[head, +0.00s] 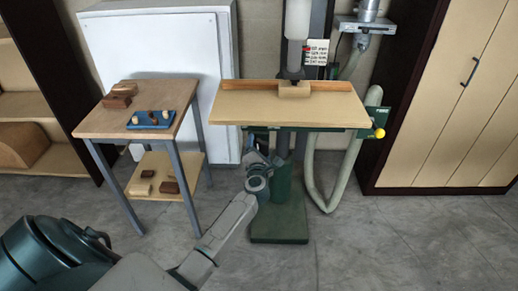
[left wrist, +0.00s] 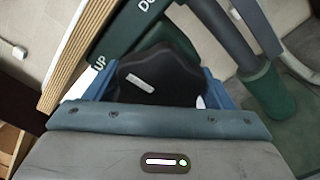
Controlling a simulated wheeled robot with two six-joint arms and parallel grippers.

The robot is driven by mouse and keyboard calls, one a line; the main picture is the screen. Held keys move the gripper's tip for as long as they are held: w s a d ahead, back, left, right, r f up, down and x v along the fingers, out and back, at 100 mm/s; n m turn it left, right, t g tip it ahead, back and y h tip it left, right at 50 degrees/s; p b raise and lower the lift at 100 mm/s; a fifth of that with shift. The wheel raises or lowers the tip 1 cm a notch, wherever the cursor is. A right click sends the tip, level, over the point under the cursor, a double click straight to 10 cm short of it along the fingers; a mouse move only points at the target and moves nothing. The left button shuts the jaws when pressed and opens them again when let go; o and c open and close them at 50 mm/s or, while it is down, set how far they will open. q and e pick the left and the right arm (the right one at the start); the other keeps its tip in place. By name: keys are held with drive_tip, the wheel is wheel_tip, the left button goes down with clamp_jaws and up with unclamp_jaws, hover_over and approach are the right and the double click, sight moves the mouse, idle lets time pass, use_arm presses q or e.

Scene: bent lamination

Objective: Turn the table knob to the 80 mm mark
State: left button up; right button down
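The table knob (left wrist: 160,85) is black and lobed with a short white mark, and it fills the space between my left gripper's blue fingers in the left wrist view. My left gripper (head: 259,151) is below the front edge of the tilted wooden table (head: 325,108) in the head view. Its fingers (left wrist: 161,80) lie along both sides of the knob and look shut on it. The green panel (left wrist: 120,48) beside the knob shows "UP" and part of another word. No scale or 80 mm mark is readable. My right gripper is out of view.
A side table (head: 180,93) with wooden blocks and a blue tray (head: 150,120) stands to the left. A yellow knob (head: 380,132) is at the machine table's right end. A grey hose (head: 316,185) hangs by the green column base (head: 280,222). The floor at right is clear.

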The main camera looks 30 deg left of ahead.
use_arm(q)
drive_tip(key=shift+c, duration=0.9)
drive_tip(key=shift+r+m+p, duration=0.2)
drive_tip(key=shift+m+p, duration=0.3)
drive_tip(key=shift+p, duration=0.25)
drive_tip(key=shift+f+m, duration=0.25)
drive_tip(key=shift+m, duration=0.05)
drive_tip(key=o, duration=1)
drive_tip(key=v, duration=1)
drive_tip(key=shift+s+d+b, duration=0.2)
drive_tip(key=shift+s+b, duration=0.1)
drive_tip(key=shift+s, duration=0.05)
